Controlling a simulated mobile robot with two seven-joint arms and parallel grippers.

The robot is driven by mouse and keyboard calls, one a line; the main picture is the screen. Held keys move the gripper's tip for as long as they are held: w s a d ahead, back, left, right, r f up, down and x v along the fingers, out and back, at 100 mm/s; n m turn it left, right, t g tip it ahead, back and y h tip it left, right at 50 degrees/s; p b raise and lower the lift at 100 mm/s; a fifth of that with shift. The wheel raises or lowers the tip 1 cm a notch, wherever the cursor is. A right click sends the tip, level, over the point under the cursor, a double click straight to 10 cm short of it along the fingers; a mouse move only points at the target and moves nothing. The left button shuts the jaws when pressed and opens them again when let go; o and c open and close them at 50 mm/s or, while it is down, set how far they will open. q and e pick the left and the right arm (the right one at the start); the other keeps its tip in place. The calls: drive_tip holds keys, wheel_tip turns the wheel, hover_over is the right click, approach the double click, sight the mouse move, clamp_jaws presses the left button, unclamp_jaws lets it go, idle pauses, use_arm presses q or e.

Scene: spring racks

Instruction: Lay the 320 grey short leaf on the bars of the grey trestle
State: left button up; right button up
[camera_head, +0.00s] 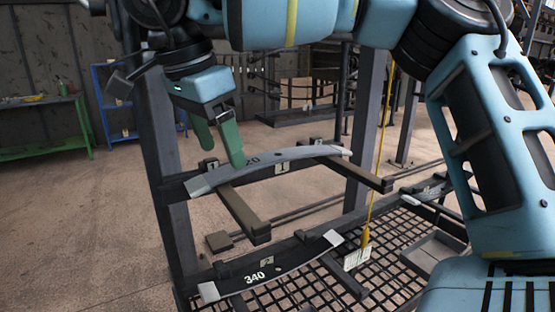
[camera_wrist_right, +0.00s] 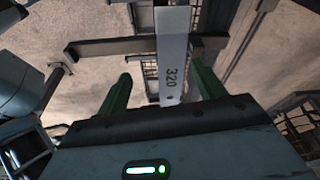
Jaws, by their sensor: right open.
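The grey 320 leaf (camera_head: 288,160) is slightly arched and lies across two dark bars of the rack's upper level, marked 1. My right gripper (camera_head: 220,152) has green fingers and is at the leaf's left part, one finger covering part of its number. In the right wrist view, the leaf (camera_wrist_right: 173,55) with its 320 mark runs between the two spread fingers (camera_wrist_right: 160,80), with gaps on both sides. The right gripper is open. My left gripper is not in view. I cannot make out a separate grey trestle.
A black leaf marked 340 (camera_head: 275,272) lies on the lower level, above a black mesh (camera_head: 390,240). The rack's left post (camera_head: 168,150) stands close to my right gripper. A green bench (camera_head: 45,135) and blue shelf (camera_head: 112,105) stand behind, with open floor before them.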

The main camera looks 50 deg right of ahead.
drive_tip(key=p, duration=0.2)
hover_over(277, 154)
drive_tip(key=a, duration=0.3)
drive_tip(key=shift+w+r, duration=0.1)
drive_tip(key=shift+r, duration=0.05)
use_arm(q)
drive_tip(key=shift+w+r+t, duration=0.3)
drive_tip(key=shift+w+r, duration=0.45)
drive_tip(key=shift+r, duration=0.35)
use_arm(e)
drive_tip(key=shift+d, duration=0.4)
drive_tip(key=shift+d, duration=0.3)
drive_tip(key=x, duration=0.5)
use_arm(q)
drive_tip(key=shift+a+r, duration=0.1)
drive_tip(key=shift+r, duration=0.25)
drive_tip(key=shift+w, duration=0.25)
use_arm(e)
clamp_jaws()
